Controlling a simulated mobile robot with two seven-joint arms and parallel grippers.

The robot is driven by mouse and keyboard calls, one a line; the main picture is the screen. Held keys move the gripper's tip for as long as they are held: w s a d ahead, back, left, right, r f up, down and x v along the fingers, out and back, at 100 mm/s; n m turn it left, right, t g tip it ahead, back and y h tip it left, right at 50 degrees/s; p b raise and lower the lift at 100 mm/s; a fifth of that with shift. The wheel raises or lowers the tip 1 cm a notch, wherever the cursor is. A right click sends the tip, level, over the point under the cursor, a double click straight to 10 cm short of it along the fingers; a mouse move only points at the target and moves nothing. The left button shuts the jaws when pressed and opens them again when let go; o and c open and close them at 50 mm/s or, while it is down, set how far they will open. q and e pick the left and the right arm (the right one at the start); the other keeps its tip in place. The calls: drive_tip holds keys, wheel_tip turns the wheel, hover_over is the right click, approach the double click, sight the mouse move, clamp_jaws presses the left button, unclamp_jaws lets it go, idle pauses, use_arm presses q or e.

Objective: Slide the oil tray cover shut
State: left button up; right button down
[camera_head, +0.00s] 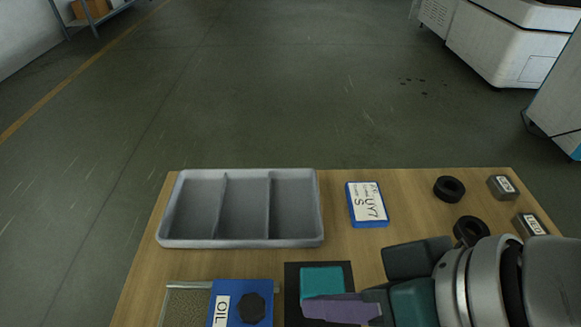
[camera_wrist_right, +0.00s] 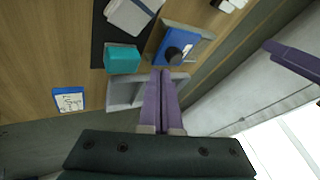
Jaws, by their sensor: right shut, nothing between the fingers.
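The oil tray (camera_head: 172,286) is at the near left of the table, cut off by the picture's lower edge. Its blue cover (camera_head: 228,286), labelled OIL, has a black knob (camera_head: 252,307) and lies over the right part; the speckled inside shows open on the left. The cover also shows in the right wrist view (camera_wrist_right: 199,47). My right gripper (camera_head: 308,308) is shut and empty, its purple fingers pointing left, to the right of the cover and apart from it. A purple finger at the right of the wrist view, seemingly my left gripper (camera_wrist_right: 292,61), shows only in part.
A grey three-compartment tray (camera_head: 222,244) stands behind the oil tray. A teal block (camera_head: 321,280) on a black mat (camera_head: 291,290) sits beside my right fingers. A blue card (camera_head: 367,204), black rings (camera_head: 449,188) and small grey blocks (camera_head: 502,187) lie to the right.

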sight(211, 304)
drive_tip(key=b+x, duration=0.2)
drive_tip(key=x, duration=0.5)
drive_tip(key=shift+a+r, duration=0.1)
drive_tip(key=shift+a, duration=0.15)
drive_tip(key=a+p, duration=0.1)
drive_tip(key=a, duration=0.5)
drive_tip(key=shift+a, duration=0.3)
